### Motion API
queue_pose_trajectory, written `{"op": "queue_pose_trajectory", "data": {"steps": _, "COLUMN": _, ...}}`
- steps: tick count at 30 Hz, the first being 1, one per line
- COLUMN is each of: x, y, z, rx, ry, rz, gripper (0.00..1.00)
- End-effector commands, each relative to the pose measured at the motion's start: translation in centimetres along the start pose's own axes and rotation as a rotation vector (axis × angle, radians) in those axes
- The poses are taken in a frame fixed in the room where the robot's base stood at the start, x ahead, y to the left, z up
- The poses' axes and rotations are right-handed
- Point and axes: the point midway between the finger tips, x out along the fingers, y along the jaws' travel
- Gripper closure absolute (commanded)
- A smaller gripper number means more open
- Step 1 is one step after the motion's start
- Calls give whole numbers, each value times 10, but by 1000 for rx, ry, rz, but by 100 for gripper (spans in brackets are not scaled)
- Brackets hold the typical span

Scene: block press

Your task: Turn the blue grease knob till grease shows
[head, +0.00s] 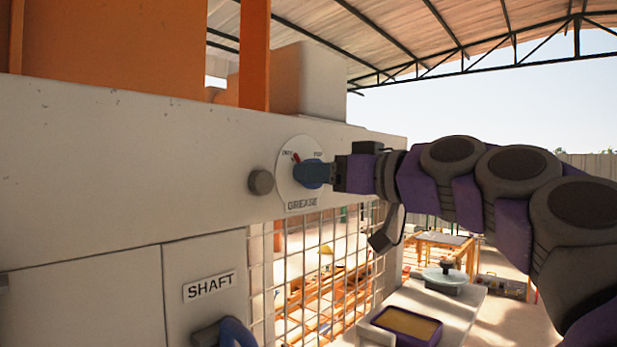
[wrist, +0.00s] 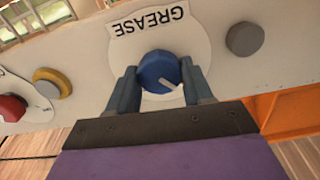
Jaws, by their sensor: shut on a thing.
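The blue grease knob (wrist: 158,72) sits on a round white dial plate (wrist: 190,50) marked GREASE. In the wrist view my gripper (wrist: 160,82) has one finger on each side of the knob, shut on it. A white pointer mark shows on the knob's face. In the head view my gripper (head: 325,173) reaches the dial from the right and hides part of the blue knob (head: 308,174). I cannot make out any grease around the knob.
A grey round button (head: 260,182) sits left of the dial. A SHAFT label (head: 210,287) and a blue handle (head: 236,332) are below left. A wire mesh guard (head: 315,265) is under the dial. The wrist view shows a red button (wrist: 12,107) and a yellow-ringed one (wrist: 52,83).

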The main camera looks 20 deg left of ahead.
Motion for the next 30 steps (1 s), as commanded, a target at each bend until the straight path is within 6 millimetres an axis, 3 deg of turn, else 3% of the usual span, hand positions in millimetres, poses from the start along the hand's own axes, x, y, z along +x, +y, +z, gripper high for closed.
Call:
{"op": "queue_pose_trajectory", "data": {"steps": 7, "x": -4, "y": 1, "z": -7, "rx": 175, "ry": 13, "rz": 2, "gripper": 80}}
{"op": "queue_pose_trajectory", "data": {"steps": 30, "x": 0, "y": 7, "z": -4, "rx": 907, "ry": 6, "rz": 0, "gripper": 80}}
